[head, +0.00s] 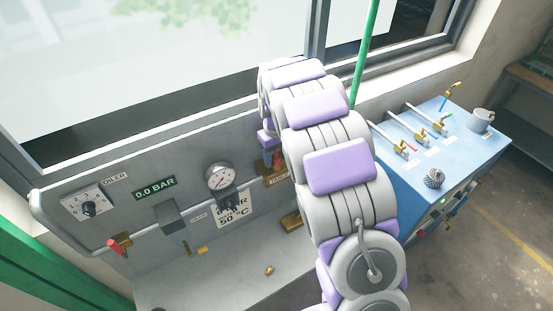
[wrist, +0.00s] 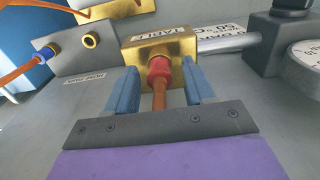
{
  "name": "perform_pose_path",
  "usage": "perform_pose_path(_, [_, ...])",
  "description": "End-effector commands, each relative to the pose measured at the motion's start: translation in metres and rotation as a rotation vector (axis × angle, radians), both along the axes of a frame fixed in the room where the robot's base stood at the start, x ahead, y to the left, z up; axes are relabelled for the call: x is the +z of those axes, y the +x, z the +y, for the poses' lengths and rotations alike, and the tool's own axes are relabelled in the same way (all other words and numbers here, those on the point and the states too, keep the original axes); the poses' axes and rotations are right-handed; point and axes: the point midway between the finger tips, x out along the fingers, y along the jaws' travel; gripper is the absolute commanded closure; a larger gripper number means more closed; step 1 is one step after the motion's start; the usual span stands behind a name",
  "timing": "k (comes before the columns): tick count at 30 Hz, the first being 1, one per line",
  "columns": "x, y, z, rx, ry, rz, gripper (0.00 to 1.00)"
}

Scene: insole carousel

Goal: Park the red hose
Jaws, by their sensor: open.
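The red hose has a red collar (wrist: 159,70) seated at a brass block (wrist: 178,48) in the wrist view, with its orange-brown hose (wrist: 160,98) running down between my fingers. My gripper (wrist: 161,82) is open, one blue finger on each side of the hose, with a gap on both sides. In the head view the red collar (head: 277,158) shows beside the brass block (head: 272,175); my arm hides most of my gripper. A grey holder (wrist: 72,62) at the upper left of the wrist view has an empty brass ring (wrist: 90,40) and a blue hose end (wrist: 44,52).
A grey panel carries a pipe, a pressure gauge (head: 221,178), a red-handled valve (head: 119,245) and a 0.0 BAR display (head: 154,187). A green post (head: 365,45) rises behind my arm.

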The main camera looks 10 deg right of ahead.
Motion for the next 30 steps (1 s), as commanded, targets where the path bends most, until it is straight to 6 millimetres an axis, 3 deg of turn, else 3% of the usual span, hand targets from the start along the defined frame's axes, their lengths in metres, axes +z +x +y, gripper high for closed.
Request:
perform_pose_path(17, [0.0001,0.0001,0.0001,0.000,0.001,0.000,0.48])
perform_pose_path(30, [0.0001,0.0001,0.0000,0.000,0.001,0.000,0.90])
